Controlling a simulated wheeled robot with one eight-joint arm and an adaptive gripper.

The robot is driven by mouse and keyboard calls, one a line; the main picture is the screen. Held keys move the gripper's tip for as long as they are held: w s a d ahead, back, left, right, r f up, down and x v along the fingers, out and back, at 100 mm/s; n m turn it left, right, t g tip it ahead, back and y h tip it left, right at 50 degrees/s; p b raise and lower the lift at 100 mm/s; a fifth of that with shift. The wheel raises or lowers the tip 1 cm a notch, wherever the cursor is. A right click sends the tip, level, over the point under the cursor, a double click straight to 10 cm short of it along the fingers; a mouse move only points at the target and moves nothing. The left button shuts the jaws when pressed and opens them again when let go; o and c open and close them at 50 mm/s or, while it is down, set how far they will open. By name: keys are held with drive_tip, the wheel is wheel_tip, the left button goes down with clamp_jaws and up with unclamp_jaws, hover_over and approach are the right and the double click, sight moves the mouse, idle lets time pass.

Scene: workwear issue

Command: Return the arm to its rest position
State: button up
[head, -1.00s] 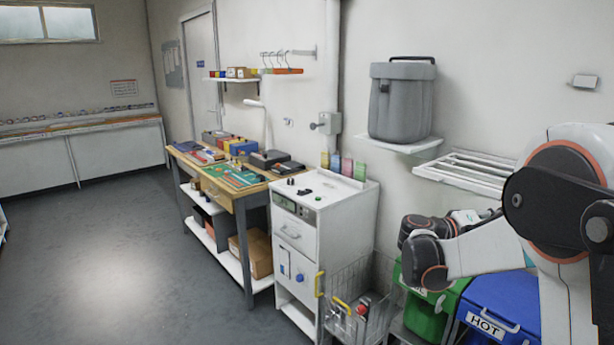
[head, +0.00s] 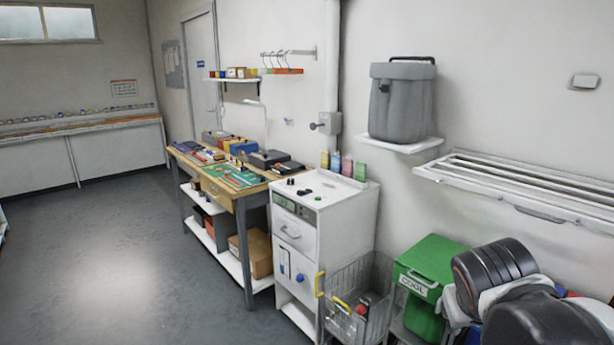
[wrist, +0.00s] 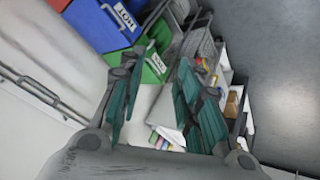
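My arm (head: 535,310) is folded low at the right edge of the head view, its dark rounded joints in front of the wall and bins. The fingers of my gripper do not show clearly there. In the wrist view my gripper (wrist: 160,75) has its two teal-padded fingers spread apart, with nothing held between them. Beyond the fingers, the wrist view shows the blue bin (wrist: 98,22) labelled HOT and the green bin (wrist: 152,68), seen tilted.
The green bin also stands in the head view (head: 436,257), left of my arm. A wire basket (head: 345,300) and white cabinet (head: 335,235) stand further left. A white wall rack (head: 520,187) is above my arm. The floor (head: 110,250) at left is clear.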

drive_tip(key=s+a+f+t+y, duration=0.1)
drive_tip(key=s+a+f+y, duration=0.2)
drive_tip(key=s+a, duration=0.4)
drive_tip(key=shift+s+a+y, duration=0.2)
drive_tip(key=shift+a+y, duration=0.3)
drive_tip(key=shift+a, duration=0.1)
